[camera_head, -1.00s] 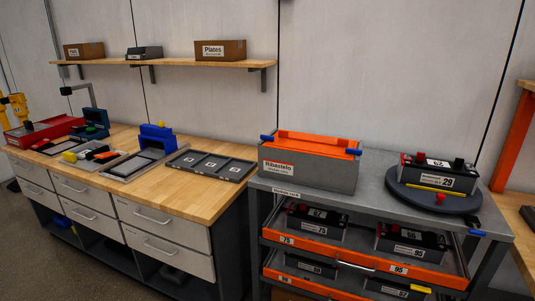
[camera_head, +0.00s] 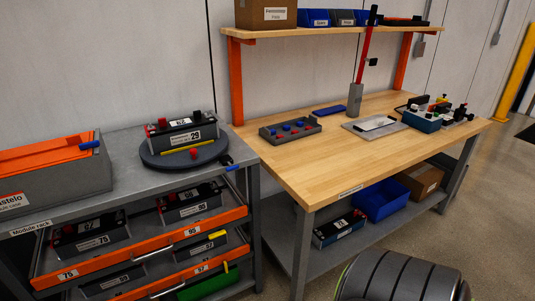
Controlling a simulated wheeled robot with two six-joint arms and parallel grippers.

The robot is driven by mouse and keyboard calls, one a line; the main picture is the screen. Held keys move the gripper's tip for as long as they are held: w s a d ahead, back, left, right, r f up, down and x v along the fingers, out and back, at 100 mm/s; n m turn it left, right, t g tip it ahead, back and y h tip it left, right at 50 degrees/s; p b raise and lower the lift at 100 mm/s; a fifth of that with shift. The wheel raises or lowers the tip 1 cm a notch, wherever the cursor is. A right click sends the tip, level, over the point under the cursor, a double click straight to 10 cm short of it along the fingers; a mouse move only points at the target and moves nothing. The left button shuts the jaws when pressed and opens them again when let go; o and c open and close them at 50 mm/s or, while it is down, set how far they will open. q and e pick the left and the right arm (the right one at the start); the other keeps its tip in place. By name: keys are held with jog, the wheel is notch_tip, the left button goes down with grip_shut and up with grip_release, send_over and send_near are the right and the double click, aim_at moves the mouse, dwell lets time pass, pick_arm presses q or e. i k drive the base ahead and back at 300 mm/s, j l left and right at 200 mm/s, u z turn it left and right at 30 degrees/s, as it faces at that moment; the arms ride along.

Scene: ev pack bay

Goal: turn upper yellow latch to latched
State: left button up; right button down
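Neither of my grippers is in view. The grey module rack (camera_head: 120,150) stands at the left with orange-fronted drawers (camera_head: 165,252) holding battery modules. A small yellow piece (camera_head: 217,235) shows on a module in the lower drawer. A short upright yellow piece (camera_head: 226,267) shows below it, by a green part (camera_head: 208,284). A yellow bar (camera_head: 188,151) lies on the dark turntable (camera_head: 160,161) in front of module 29 (camera_head: 185,136). I cannot tell which of these, if any, is the upper yellow latch, or its position.
A grey case with an orange lid (camera_head: 45,158) sits on the rack's left. The wooden bench (camera_head: 290,170) at right carries a grey tray, a red post and a dark fixture. A blue bin (camera_head: 380,200) stands underneath. A dark ribbed shape, possibly mine, fills the bottom right.

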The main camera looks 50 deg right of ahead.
aim_at(220, 232)
jog(key=z, duration=0.45)
jog(key=i+z, duration=0.15)
jog(key=z, duration=0.7)
jog(key=i, duration=0.05)
